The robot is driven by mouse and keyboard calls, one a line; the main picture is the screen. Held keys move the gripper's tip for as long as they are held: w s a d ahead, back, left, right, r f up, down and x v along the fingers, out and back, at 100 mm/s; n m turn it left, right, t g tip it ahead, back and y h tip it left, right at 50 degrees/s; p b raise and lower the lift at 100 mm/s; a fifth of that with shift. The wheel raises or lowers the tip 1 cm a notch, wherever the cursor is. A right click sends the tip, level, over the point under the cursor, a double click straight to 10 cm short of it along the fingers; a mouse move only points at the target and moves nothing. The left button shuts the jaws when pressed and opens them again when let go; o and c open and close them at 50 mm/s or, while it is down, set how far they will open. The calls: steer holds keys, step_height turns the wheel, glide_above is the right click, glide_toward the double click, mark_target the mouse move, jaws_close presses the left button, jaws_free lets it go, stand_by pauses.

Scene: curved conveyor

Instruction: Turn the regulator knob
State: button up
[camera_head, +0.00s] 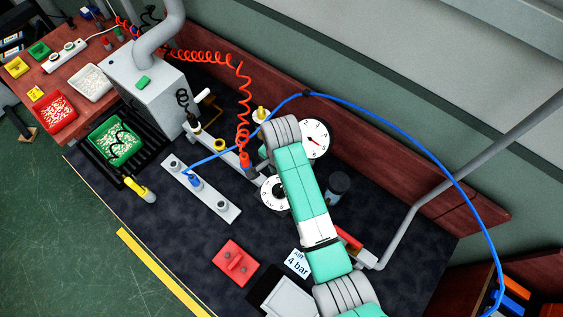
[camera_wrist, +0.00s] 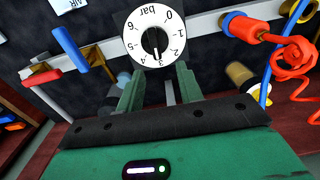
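The regulator knob is a black knob (camera_wrist: 155,42) on a round white dial (camera_wrist: 136,40) marked in bar. In the wrist view its light pointer points down, near the 3 and 4 marks. The dial also shows in the head view (camera_head: 266,194), left of my arm and partly covered by it. My gripper (camera_wrist: 160,70) is open. Its two green fingers stand apart below the dial in the wrist view, with nothing visible between them, and appear not to touch the knob. In the head view the fingers are hidden behind my arm.
A white pressure gauge (camera_head: 317,139) with a red needle stands behind my arm. A card (camera_head: 297,264) reads "Air 4 bar". A blue hose (camera_head: 395,122) and red coiled hose (camera_head: 242,95) run nearby. A red handle (camera_wrist: 43,81) and blue handle (camera_wrist: 70,47) flank the dial's left.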

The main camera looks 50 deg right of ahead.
mark_target(280, 190)
steer(key=shift+s+f, duration=0.35)
steer(key=shift+f, duration=0.1)
step_height(280, 190, down, 8)
steer(key=shift+w+r+b, duration=0.1)
steer(key=shift+r+b, duration=0.1)
steer(key=shift+b, duration=0.4)
jaws_close()
